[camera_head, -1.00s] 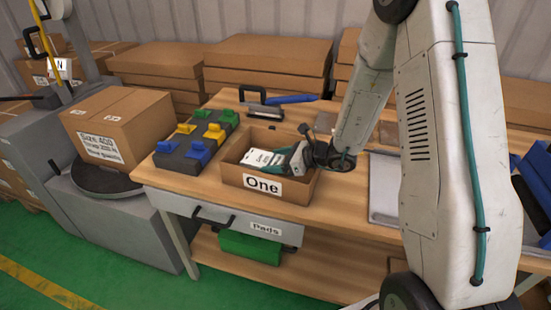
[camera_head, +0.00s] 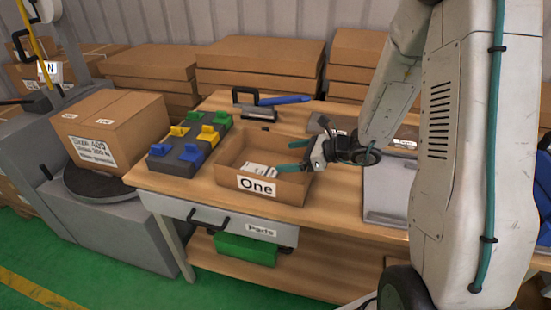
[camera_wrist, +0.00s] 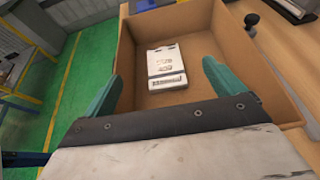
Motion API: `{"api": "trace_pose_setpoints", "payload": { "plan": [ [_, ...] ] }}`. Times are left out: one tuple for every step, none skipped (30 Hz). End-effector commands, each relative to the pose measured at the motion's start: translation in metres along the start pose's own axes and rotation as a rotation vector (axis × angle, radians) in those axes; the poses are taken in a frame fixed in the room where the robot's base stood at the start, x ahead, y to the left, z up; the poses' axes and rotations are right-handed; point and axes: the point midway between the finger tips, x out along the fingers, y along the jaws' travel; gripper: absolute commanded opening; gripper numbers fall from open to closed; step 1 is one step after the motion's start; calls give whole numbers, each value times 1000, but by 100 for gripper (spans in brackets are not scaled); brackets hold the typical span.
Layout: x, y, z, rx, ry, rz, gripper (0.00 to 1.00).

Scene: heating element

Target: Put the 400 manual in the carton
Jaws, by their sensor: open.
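The open cardboard carton labelled "One" (camera_head: 279,190) stands on the wooden table. White printed booklets, apparently the manual (camera_head: 262,170), lie inside it; their number is too small to read. In the wrist view the white manual (camera_wrist: 166,62) lies flat on the carton floor (camera_wrist: 200,40), with a second white piece at its lower edge. My gripper (camera_head: 284,156) is open, its teal fingers apart over the carton's right side. In the wrist view the gripper (camera_wrist: 162,70) has nothing between its fingers, and the manual lies below and beyond them.
A black tray with coloured blocks (camera_head: 178,165) stands left of the carton. A closed box (camera_head: 115,128) sits on a round black plate at the far left. A blue-handled tool (camera_head: 285,99) lies behind. A grey tray (camera_head: 390,195) is at the right.

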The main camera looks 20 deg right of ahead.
Motion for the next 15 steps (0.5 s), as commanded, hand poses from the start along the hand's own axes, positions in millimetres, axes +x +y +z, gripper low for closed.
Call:
{"api": "trace_pose_setpoints", "payload": {
  "plan": [
    [-11,-1,0,1,-1,-5,94],
    [-17,-1,0,0,-1,-3,94],
    [-23,-1,0,0,-1,-4,94],
    [-28,0,0,0,0,-3,94],
    [-31,-1,0,0,0,-3,94],
    [-36,-1,0,0,0,-3,94],
    [-39,-1,0,0,0,-2,94],
    [-41,0,0,0,0,-1,94],
    [-43,0,1,-4,0,1,94],
    [-44,2,3,-12,1,7,94],
    [-45,5,5,-26,2,17,94],
    [-46,11,12,-57,5,37,94],
    [-46,17,18,-91,10,60,94],
    [-47,25,25,-134,15,88,94],
    [-48,38,36,-204,24,133,94]
  ]
}}
